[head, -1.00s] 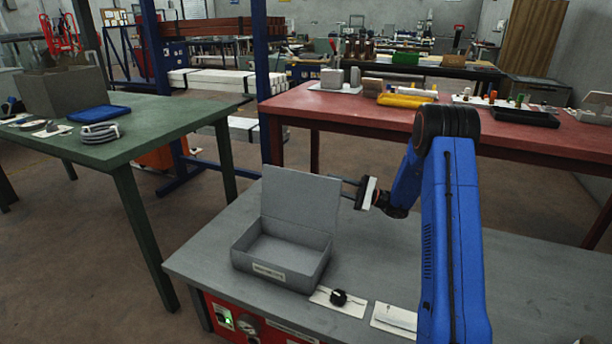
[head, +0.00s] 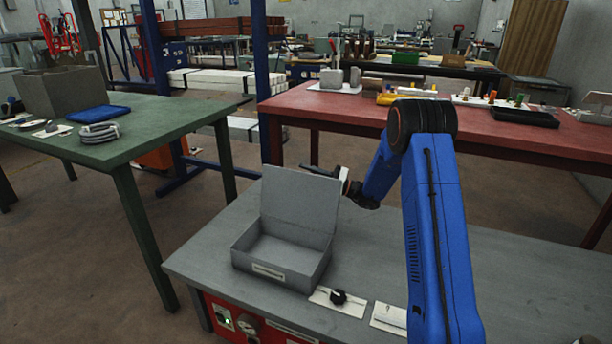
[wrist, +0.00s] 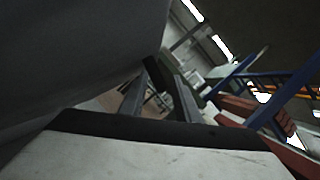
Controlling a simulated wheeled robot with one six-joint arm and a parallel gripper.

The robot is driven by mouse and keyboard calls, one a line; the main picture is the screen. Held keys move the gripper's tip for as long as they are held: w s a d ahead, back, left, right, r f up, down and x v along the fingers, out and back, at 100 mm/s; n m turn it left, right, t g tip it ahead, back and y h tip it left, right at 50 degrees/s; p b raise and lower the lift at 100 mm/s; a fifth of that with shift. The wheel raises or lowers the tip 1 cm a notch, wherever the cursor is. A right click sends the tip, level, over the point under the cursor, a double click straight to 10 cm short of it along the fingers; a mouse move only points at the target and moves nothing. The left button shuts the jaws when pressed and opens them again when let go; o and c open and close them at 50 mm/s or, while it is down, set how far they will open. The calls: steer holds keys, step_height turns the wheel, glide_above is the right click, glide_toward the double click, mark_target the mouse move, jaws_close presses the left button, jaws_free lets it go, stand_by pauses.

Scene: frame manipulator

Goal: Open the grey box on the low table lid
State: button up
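The grey box (head: 273,273) stands on the low grey table (head: 215,235), with a small label on its front. Its lid (head: 300,212) is raised and stands roughly upright at the back, so the inside shows and looks empty. My gripper (head: 318,171) is just behind the lid's upper right corner; part of it is hidden by the lid, and I cannot tell whether it touches. In the wrist view my gripper's two fingers (wrist: 160,95) are apart with nothing seen between them. A large grey surface, seemingly the lid (wrist: 70,50), fills the upper left there.
A black knob on a white card (head: 338,298) and another white card (head: 388,316) lie right of the box. A red table (head: 420,123) stands behind my arm, and a green table (head: 165,118) at left. The low table's right part is clear.

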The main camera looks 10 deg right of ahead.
mark_target(301, 180)
steer(key=shift+c, duration=0.2)
jaws_close()
steer(key=shift+s+a+r+n+g, duration=0.25)
steer(key=shift+s+a+r+n, duration=0.15)
steer(key=shift+s+n, duration=0.15)
steer(key=shift+s+a+r+n+g, duration=0.3)
steer(key=shift+s+a+n, duration=0.1)
steer(key=shift+s+n, duration=0.2)
steer(key=shift+s+a+r+n+g, duration=0.3)
steer(key=shift+s+a+n, duration=0.1)
steer(key=shift+s+n, duration=0.15)
steer(key=shift+o, duration=0.2)
jaws_free()
